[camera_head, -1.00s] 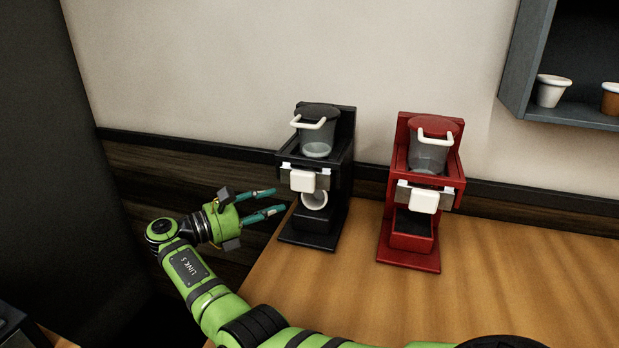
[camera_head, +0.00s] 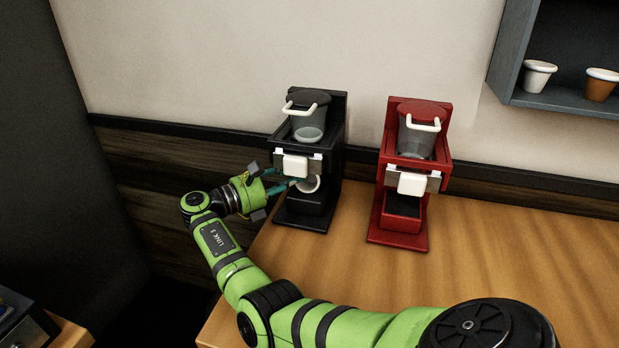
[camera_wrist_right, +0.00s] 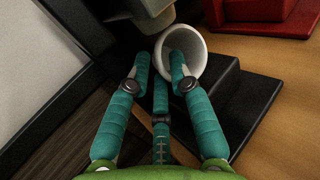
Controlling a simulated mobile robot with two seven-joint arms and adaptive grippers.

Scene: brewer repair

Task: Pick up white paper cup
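The white paper cup (camera_head: 309,184) stands in the black brewer (camera_head: 303,208), under its white-fronted holder. In the right wrist view the cup (camera_wrist_right: 196,43) shows its open mouth. My right gripper (camera_head: 285,182) reaches in from the left of the black brewer. In the right wrist view the gripper's teal fingers (camera_wrist_right: 160,68) are spread apart. One fingertip overlaps the cup's mouth and the others lie to its left. I cannot tell whether any finger touches the cup. My left gripper is not in view.
A red brewer (camera_head: 403,220) stands to the right on the wooden table (camera_head: 480,270). A wall shelf (camera_head: 560,98) at the upper right holds a white cup (camera_head: 537,76) and a brown cup (camera_head: 600,85). The table's right side is clear.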

